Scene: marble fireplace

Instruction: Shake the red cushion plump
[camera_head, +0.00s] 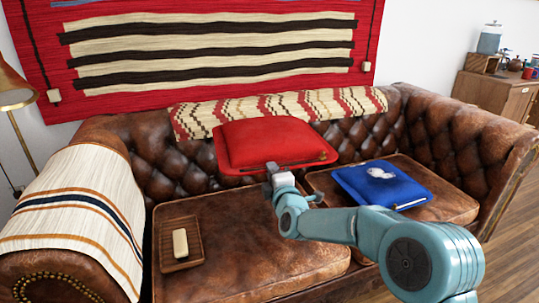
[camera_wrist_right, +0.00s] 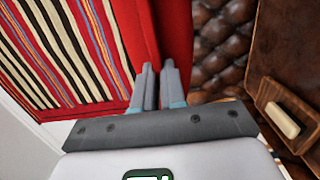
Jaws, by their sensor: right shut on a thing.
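The red cushion (camera_head: 270,143) is in the middle of the head view, in front of the tufted sofa back and above the seat. My right gripper (camera_head: 273,170) is at its lower front edge, shut on that edge. In the right wrist view the two fingers (camera_wrist_right: 159,85) are close together against red cloth, and the cushion (camera_wrist_right: 172,35) runs up from between them. The cushion seems raised off the seat, with its underside hidden. My left gripper is not in either view.
The brown leather sofa (camera_head: 250,240) fills the middle. A blue cushion (camera_head: 405,182) with a white item on it lies on the right seat. A wooden tray (camera_head: 193,254) with a cream block (camera_head: 180,243) lies on the left seat. A striped throw (camera_head: 85,215) covers the left arm.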

